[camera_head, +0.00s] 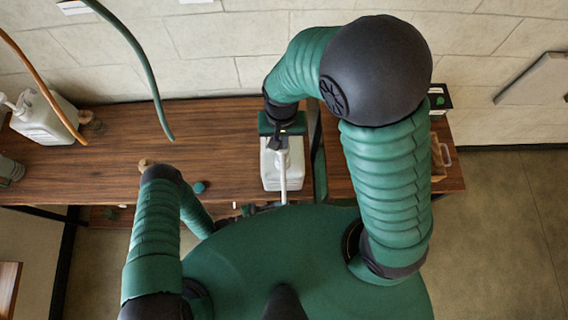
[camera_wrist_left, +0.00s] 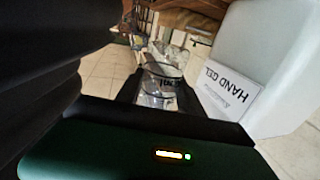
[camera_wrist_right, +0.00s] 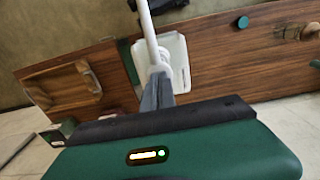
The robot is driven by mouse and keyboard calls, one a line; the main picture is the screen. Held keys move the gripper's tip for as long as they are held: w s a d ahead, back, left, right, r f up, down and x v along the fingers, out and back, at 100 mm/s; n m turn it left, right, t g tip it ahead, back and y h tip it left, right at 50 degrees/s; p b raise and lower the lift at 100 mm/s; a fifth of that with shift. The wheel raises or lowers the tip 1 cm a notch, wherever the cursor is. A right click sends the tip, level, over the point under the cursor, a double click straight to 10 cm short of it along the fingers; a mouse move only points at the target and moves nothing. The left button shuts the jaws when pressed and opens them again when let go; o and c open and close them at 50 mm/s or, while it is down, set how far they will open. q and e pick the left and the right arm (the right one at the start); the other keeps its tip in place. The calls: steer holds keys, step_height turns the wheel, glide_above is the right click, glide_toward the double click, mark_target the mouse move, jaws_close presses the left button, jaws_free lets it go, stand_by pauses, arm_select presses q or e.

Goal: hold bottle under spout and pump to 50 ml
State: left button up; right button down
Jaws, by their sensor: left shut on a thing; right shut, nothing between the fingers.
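A white pump bucket (camera_head: 282,172) stands at the bench's front edge, its long white spout (camera_head: 283,178) pointing toward me. In the left wrist view the bucket (camera_wrist_left: 268,50) carries a "HAND GEL" label. My right gripper (camera_head: 279,141) is shut and empty right at the pump head. In the right wrist view its grey fingers (camera_wrist_right: 158,92) overlap the top of the pump, so I cannot tell whether they touch it. My left gripper (camera_wrist_left: 160,85) is shut on a clear bottle (camera_wrist_left: 162,80) beside the bucket; my body hides both in the head view. The liquid level cannot be read.
The wooden bench (camera_head: 120,150) runs along the wall. Another white pump bucket (camera_head: 45,120) stands at its left end. A teal cap (camera_head: 199,187) lies near the front edge. A green hose (camera_head: 146,68) and an orange cord (camera_head: 42,88) hang in front. The bench's left middle is clear.

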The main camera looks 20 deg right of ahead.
steer(key=shift+s+f, duration=0.1)
steer(key=shift+f, duration=1.95)
steer(key=shift+r, duration=2.7)
steer(key=shift+f, duration=0.2)
steer(key=shift+r, duration=0.3)
steer(key=shift+r, duration=0.1)
step_height(320, 180, up, 6)
steer(key=shift+f, duration=0.1)
